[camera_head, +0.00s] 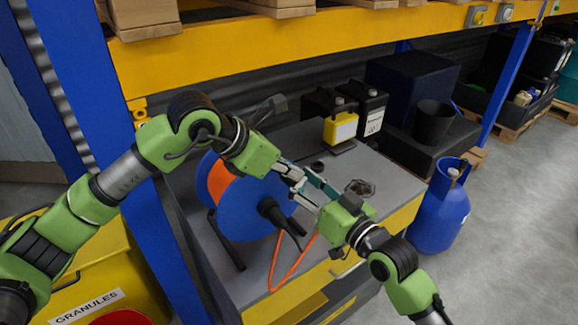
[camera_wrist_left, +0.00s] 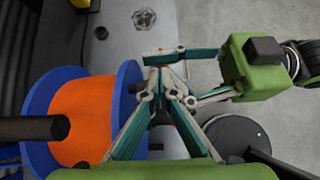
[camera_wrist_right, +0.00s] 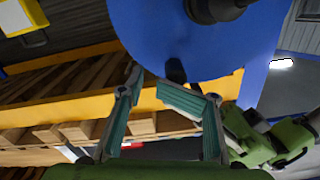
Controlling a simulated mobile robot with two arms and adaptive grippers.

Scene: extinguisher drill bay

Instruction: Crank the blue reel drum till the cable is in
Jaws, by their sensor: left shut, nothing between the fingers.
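The blue reel drum (camera_head: 250,212) stands on a grey bench top, with orange winding between its flanges. It fills the left of the left wrist view (camera_wrist_left: 75,115). A black hub (camera_head: 268,207) with a crank arm (camera_head: 292,238) sits on its near flange. An orange cable (camera_head: 283,277) hangs from it in a loop. My left gripper (camera_head: 297,176) is shut and empty beside the drum's upper rim. My right gripper (camera_head: 312,191) is open close to the left fingertips; whether they touch is unclear. In the right wrist view, the flange (camera_wrist_right: 195,45) is beyond its fingers.
Yellow and black canisters (camera_head: 342,122), a dark box (camera_head: 410,85) and a black bucket (camera_head: 432,122) stand behind. A blue gas bottle (camera_head: 440,210) is on the floor at right. A blue post (camera_head: 110,140) and yellow shelf beam (camera_head: 330,30) bound the bay.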

